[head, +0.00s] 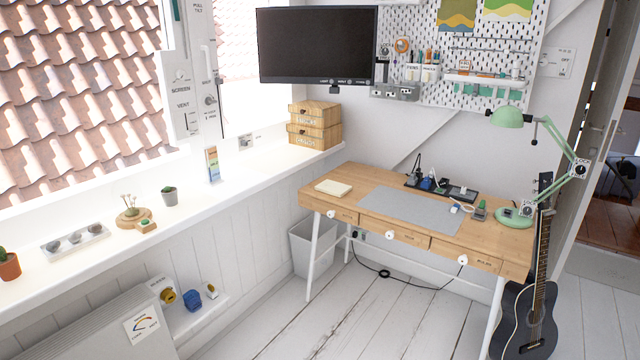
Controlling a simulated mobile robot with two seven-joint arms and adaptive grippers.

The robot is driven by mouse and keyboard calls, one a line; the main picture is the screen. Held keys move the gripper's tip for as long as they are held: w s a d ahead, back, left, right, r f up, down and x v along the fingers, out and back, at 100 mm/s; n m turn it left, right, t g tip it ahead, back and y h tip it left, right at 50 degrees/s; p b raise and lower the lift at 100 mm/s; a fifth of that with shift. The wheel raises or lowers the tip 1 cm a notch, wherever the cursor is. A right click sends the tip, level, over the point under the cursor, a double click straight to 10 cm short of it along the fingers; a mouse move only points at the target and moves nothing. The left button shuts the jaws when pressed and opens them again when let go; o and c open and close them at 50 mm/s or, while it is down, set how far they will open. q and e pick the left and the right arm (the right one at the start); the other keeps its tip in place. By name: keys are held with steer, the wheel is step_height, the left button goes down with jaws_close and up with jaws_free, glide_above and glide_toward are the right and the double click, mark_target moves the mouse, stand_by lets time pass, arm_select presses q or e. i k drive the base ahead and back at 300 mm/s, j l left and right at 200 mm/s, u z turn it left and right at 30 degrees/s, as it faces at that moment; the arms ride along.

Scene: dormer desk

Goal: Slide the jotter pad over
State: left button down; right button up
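A small cream pad (333,188), which looks like the jotter pad, lies flat on the left part of the wooden desk (350,175). It is apart from the grey desk mat (410,210) to its right. Neither of my grippers shows in the head view, and nothing touches the pad.
A green lamp (515,217) stands at the desk's right end, with a guitar (525,320) beside the desk. A black tray (462,192) with small items sits at the back. A bin (312,247) stands under the desk's left side. The floor (390,325) in front is clear.

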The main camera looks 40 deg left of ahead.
mark_target(331, 187)
steer(key=i+j+u, duration=0.15)
steer(key=i+j, duration=0.45)
steer(key=i+j+u, duration=0.15)
steer(key=i+j, duration=0.4)
steer(key=i, duration=0.3)
